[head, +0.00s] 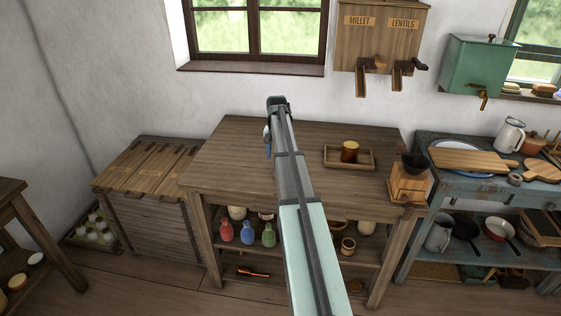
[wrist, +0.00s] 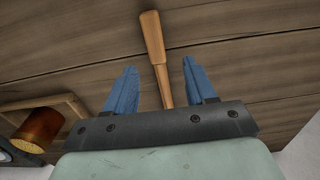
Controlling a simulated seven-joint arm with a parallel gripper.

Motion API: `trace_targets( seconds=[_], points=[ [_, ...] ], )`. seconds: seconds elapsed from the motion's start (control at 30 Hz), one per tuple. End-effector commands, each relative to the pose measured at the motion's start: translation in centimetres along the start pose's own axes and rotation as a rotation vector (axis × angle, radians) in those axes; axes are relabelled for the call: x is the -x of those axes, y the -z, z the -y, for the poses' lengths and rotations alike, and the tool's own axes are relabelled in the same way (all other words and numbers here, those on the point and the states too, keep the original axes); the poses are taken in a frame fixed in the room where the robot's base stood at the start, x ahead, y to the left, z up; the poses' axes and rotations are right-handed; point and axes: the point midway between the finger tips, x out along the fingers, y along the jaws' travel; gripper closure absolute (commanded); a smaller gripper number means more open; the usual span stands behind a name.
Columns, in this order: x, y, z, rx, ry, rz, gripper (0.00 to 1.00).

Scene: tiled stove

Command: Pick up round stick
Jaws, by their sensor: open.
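The round stick (wrist: 153,40) is a smooth light-brown wooden rod, thicker at its far end. In the wrist view it appears to lie on the dark plank tabletop (wrist: 230,60). My gripper (wrist: 160,68) is open, with its two blue fingers on either side of the stick's thinner part and a visible gap to each. The stick's near end is hidden behind the gripper's dark body. In the head view my gripper (head: 267,138) is over the wooden table (head: 225,150), mostly behind my arm, and the stick is hidden there.
A small tray (head: 365,163) with a brown jar (head: 350,149) stands to the right on the table. A wooden box with a dark bowl-shaped top (head: 409,180) is at the right edge. Bottles and bowls fill the shelf below. The left tabletop is clear.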

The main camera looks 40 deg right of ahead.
Motion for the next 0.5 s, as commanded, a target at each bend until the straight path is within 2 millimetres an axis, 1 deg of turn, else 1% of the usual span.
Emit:
trace_targets(
  seconds=[0.17,0.3,0.4,0.5],
  points=[
    [-1.1,-0.3,-0.2,0.000,0.000,0.001,0.45],
    [-3.0,-0.8,-0.5,0.000,0.000,0.002,0.45],
    [-4.2,-0.7,-0.5,0.000,0.000,0.001,0.45],
    [-5.0,-0.6,-0.5,0.000,0.000,0.000,0.45]
  ],
)
